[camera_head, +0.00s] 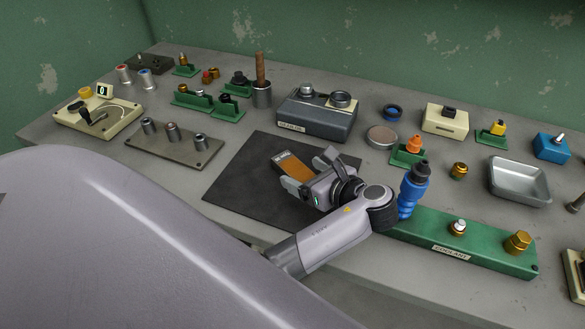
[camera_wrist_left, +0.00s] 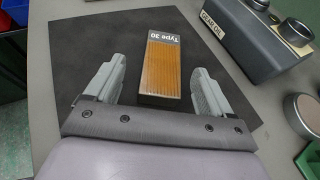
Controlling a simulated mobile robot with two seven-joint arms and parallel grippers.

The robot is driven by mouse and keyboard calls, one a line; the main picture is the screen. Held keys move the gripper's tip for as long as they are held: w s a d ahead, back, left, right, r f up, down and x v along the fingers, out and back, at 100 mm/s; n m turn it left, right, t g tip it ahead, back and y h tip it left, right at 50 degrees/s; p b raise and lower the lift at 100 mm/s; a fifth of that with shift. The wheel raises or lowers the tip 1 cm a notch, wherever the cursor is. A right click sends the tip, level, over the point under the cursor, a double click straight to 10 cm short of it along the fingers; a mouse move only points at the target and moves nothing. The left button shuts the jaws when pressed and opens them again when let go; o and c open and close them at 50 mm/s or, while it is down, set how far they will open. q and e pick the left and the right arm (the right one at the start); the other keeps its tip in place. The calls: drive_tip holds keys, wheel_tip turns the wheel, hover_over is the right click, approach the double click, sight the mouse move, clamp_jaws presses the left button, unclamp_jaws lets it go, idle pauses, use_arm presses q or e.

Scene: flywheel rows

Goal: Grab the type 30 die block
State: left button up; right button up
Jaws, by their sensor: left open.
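The type 30 die block (camera_head: 291,174) is an orange-brown ribbed block with a dark labelled end. It lies on the black mat (camera_head: 246,175). In the left wrist view the block (camera_wrist_left: 162,75) shows its "Type 30" label at the far end. My left gripper (camera_head: 307,172) is open over the mat. In the left wrist view its two fingers (camera_wrist_left: 163,80) stand on either side of the block, with a gap on each side. The near end of the block lies close to the gripper's body. My right gripper is not in view.
A grey gear oil box (camera_head: 317,115) stands behind the mat. A grey plate with pegs (camera_head: 174,147) lies left of the mat. The mat around the block is clear.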

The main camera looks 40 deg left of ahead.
sight(293, 166)
use_arm(q)
drive_tip(key=x, duration=0.5)
drive_tip(key=shift+w+f, duration=0.1)
drive_tip(key=shift+w, duration=0.1)
clamp_jaws()
